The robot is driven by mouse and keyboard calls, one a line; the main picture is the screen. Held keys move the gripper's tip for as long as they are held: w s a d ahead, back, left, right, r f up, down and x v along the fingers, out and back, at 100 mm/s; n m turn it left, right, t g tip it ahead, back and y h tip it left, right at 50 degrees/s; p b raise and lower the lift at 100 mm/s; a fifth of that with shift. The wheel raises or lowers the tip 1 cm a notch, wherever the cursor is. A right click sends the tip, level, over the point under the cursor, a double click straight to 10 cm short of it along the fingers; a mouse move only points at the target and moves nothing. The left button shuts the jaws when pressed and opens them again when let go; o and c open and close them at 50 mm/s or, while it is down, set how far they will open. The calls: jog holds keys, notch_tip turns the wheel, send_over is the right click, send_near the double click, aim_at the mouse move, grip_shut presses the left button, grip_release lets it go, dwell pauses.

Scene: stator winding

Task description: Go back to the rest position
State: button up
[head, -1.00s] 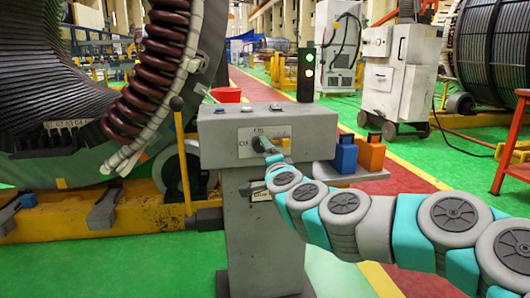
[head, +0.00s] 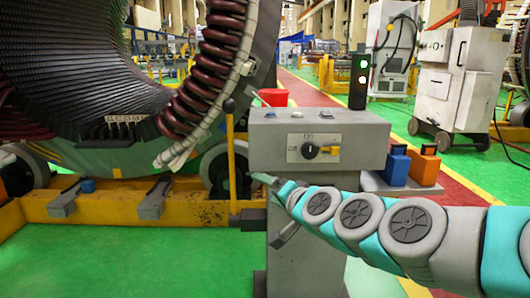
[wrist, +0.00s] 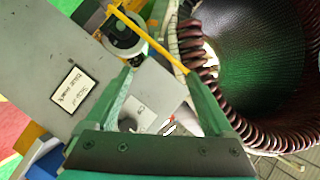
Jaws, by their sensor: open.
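My gripper (head: 262,178) is at the left end of my grey and teal arm, low in front of the grey control console (head: 350,128). In the wrist view its two green fingers (wrist: 158,76) are spread apart with nothing between them. The console's white plate carries a black rotary switch (head: 310,150) with a yellow piece beside it. In the head view my gripper is below and left of this switch, apart from it. The wrist view shows the plate (wrist: 155,108) between and beyond the fingers.
A yellow upright lever (head: 231,165) stands close left of the console. The large stator (head: 90,75) with brown coils (head: 215,60) is behind it on a yellow base (head: 110,210). Blue and orange boxes (head: 424,166) sit at right. Green floor (head: 120,262) is clear at front left.

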jog(key=s+f+n+g+h+p, duration=0.1)
jog(key=s+f+n+g, duration=0.25)
jog(key=s+f, duration=0.35)
jog(key=s+f+n+g+h+p, duration=0.15)
jog(key=s+f+g, duration=0.25)
jog(key=s, duration=0.5)
jog(key=s+d+f+g+h, duration=0.1)
jog(key=s+d+f+g, duration=0.1)
jog(key=s+d, duration=0.2)
jog(key=s+d+f+g+h, duration=0.2)
jog(key=s+d+g, duration=0.1)
jog(key=s, duration=0.7)
jog(key=s+d+f+n+g+h, duration=0.1)
jog(key=s+d+f+g, duration=0.1)
jog(key=s+d, duration=0.3)
jog(key=s+g, duration=0.1)
jog(key=s, duration=0.1)
jog(key=shift+s+d, duration=0.25)
jog(key=shift+s, duration=0.05)
jog(key=shift+h, duration=0.25)
